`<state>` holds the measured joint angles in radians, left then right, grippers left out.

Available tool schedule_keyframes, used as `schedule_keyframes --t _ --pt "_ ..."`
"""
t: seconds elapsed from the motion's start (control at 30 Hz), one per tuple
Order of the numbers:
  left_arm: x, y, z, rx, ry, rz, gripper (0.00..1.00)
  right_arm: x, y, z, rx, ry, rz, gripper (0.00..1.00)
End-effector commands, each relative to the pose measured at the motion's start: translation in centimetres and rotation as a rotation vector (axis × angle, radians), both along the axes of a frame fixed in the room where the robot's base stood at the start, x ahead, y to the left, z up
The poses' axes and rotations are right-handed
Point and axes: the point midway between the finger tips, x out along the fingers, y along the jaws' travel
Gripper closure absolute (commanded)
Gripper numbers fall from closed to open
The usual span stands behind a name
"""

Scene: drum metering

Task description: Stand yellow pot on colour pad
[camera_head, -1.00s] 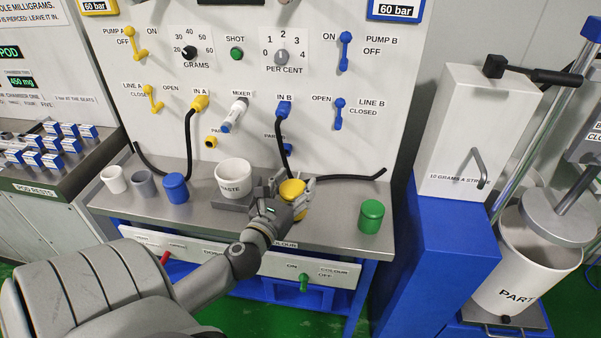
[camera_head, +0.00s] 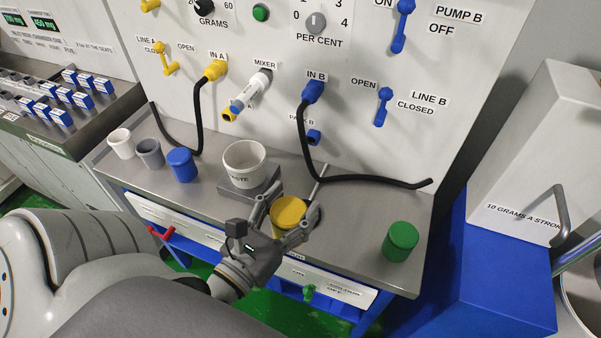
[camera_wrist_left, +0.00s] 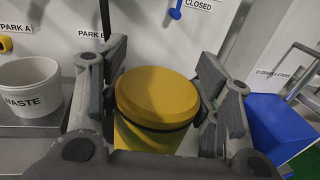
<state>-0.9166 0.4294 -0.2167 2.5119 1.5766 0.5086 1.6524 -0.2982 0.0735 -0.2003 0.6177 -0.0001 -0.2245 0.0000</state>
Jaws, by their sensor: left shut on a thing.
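The yellow pot (camera_head: 289,212) stands upright, lid on, at the front of the grey bench, right of the white WASTE tub (camera_head: 244,162). My left gripper (camera_head: 287,218) is shut on it, one finger on each side. In the left wrist view the yellow pot (camera_wrist_left: 155,105) fills the space between the fingers. I cannot tell whether its base touches the bench. The colour pad is not clearly seen; the pot and gripper cover that part of the bench, above a drawer front with a partly hidden COLOUR label. My right gripper is not in view.
White (camera_head: 121,143), grey (camera_head: 149,153) and blue (camera_head: 181,165) pots stand at the left of the bench. A green pot (camera_head: 401,241) stands at the right. A black hose (camera_head: 365,181) lies behind. The bench between yellow and green pots is clear.

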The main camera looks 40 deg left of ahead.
Motion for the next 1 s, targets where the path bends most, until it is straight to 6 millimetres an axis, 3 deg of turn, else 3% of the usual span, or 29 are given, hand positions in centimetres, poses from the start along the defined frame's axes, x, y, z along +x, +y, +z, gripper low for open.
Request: schedule_keyframes --t 0.13,0.3,0.5,0.6,0.73,1.0 --pt "1.7 0.7 -1.1 0.002 -0.008 -0.002 0.72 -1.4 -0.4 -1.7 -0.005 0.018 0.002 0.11" --pt "3.7 1.5 -2.1 0.004 -0.007 -0.004 0.72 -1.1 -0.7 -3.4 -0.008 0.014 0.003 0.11" --pt "7.7 3.3 -3.4 0.005 -0.005 0.000 0.72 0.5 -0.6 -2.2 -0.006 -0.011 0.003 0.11" --pt "9.2 4.0 -5.8 0.003 -0.003 0.002 0.72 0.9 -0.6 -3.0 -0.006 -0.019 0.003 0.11" --pt "10.7 4.6 -7.7 0.003 -0.002 0.001 0.72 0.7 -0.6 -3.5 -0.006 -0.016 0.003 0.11" --pt "12.2 5.3 -9.7 0.002 -0.003 0.000 0.72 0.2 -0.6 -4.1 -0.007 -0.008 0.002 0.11"
